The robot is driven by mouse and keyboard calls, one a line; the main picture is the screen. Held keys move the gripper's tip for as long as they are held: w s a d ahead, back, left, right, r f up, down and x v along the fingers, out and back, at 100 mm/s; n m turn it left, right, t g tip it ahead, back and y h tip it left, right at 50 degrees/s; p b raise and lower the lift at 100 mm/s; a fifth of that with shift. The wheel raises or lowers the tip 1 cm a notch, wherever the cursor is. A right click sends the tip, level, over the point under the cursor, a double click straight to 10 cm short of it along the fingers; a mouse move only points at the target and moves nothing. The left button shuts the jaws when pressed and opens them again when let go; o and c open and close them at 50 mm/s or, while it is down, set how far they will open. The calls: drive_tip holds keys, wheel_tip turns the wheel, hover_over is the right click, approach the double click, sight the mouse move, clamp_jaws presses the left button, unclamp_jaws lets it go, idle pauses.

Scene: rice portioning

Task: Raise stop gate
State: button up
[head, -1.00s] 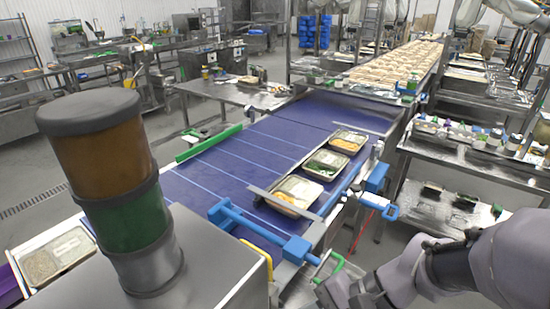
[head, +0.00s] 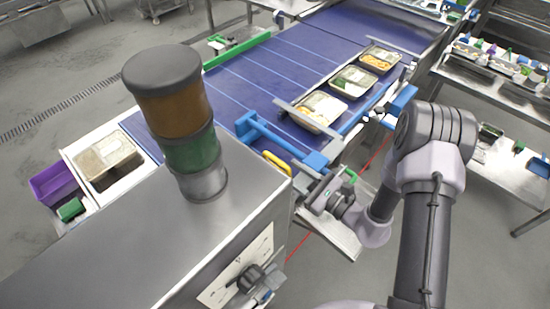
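The stop gate, a thin grey metal plate (head: 290,109), lies across the purple-blue conveyor belt (head: 250,85) at the near side of the closest food tray (head: 320,108). A blue bar mechanism (head: 268,132) stands just in front of it, with a yellow handle (head: 277,163) below its left part and a green handle (head: 350,176) at the right. My gripper (head: 325,199) is low beside the conveyor's near right corner, close to the green handle. Its fingers are small and partly hidden by the wrist, so contact and opening cannot be made out.
Two more filled trays (head: 353,80) (head: 380,58) stand in line behind the first. A signal tower (head: 175,110) rises from a steel cabinet with a dial panel (head: 240,268). Another tray (head: 105,160) and a purple bin (head: 55,182) are at left. A steel side table (head: 510,170) stands right.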

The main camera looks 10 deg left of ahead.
sight(275, 158)
drive_tip(key=x, duration=0.7)
clamp_jaws()
idle(1.2)
